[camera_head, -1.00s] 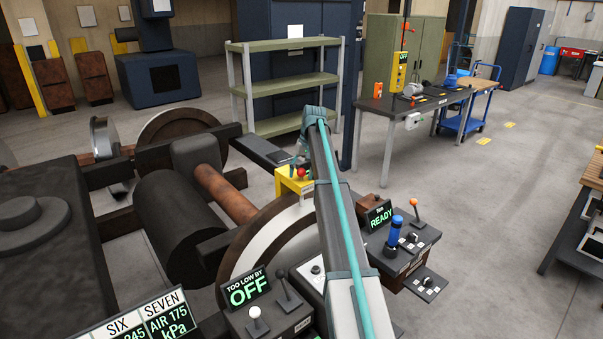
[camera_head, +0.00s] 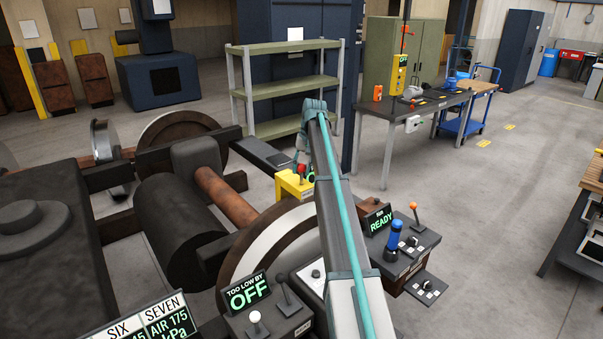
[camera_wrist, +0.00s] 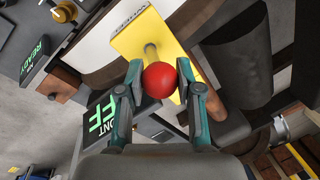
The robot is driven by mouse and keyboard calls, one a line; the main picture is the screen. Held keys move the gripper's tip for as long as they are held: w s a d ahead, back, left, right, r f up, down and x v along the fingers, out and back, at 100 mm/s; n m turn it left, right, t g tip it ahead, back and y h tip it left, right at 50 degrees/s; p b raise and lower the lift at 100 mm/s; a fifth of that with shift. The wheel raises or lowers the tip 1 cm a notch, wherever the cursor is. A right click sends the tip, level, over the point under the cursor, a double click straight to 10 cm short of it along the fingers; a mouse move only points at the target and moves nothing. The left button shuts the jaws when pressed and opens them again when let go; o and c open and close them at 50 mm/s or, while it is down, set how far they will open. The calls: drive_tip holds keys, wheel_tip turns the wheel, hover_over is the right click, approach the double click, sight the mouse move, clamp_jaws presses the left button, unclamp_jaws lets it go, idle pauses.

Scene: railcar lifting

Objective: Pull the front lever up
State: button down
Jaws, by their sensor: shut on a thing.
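The front lever has a round red knob (camera_wrist: 159,80) on a short metal stem (camera_wrist: 151,52) that rises from a yellow box (camera_wrist: 140,35). My gripper (camera_wrist: 160,72) is shut on the red knob, one finger on each side of it. In the head view the red knob (camera_head: 302,168) shows just above the yellow box (camera_head: 291,188), and my arm hides most of the gripper. A dark display (camera_wrist: 103,116) beside the box is partly hidden by my left finger; its green letters end in "ONT" and "FF".
A rusty wheel (camera_head: 240,262) and axle (camera_head: 225,194) lie left of the box. A console with a "READY" display (camera_head: 380,218), blue handle (camera_head: 395,233) and orange-knobbed lever (camera_head: 414,206) stands to the right. A "TOO LOW BY OFF" display (camera_head: 250,292) is nearer.

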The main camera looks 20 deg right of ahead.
drive_tip(key=shift+w+r, duration=0.1)
drive_tip(key=shift+r, duration=0.1)
drive_tip(key=c, duration=0.8)
unclamp_jaws()
drive_tip(key=shift+o, duration=0.3)
wheel_tip(320, 180, up, 12)
drive_tip(key=d, duration=0.2)
drive_tip(key=shift+s+f, duration=0.15)
drive_tip(key=shift+s, duration=0.3)
drive_tip(key=shift+d, duration=0.1)
